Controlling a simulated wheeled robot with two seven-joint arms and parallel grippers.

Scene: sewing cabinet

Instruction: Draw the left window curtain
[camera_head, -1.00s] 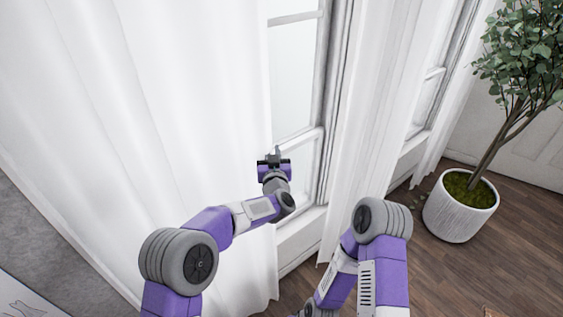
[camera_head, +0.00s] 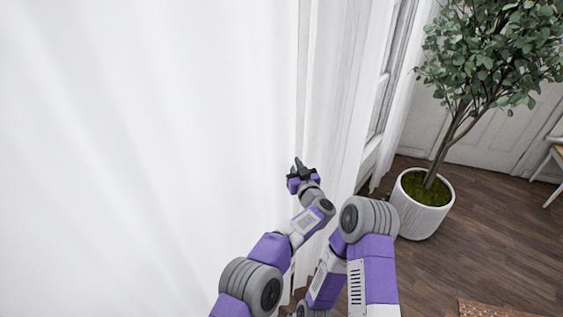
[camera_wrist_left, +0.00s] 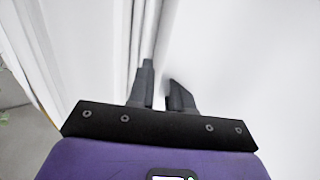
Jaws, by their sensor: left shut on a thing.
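The left window curtain (camera_head: 150,150) is a white, softly pleated cloth that fills the left half of the head view. Its right edge now lies close to the neighbouring white curtain (camera_head: 340,120), with only a thin strip between them. My left gripper (camera_head: 297,165) is at that edge, shut on the curtain; in the left wrist view its dark fingers (camera_wrist_left: 162,95) stand on either side of a fold of white cloth. The window behind is almost wholly hidden. My right arm shows in the head view, but its gripper's fingers cannot be made out.
A potted tree (camera_head: 422,205) in a white ribbed planter stands on the wood floor (camera_head: 480,240) to the right. A woven rug (camera_head: 510,309) and part of a chair (camera_head: 553,175) show at the right. The floor between planter and rug is clear.

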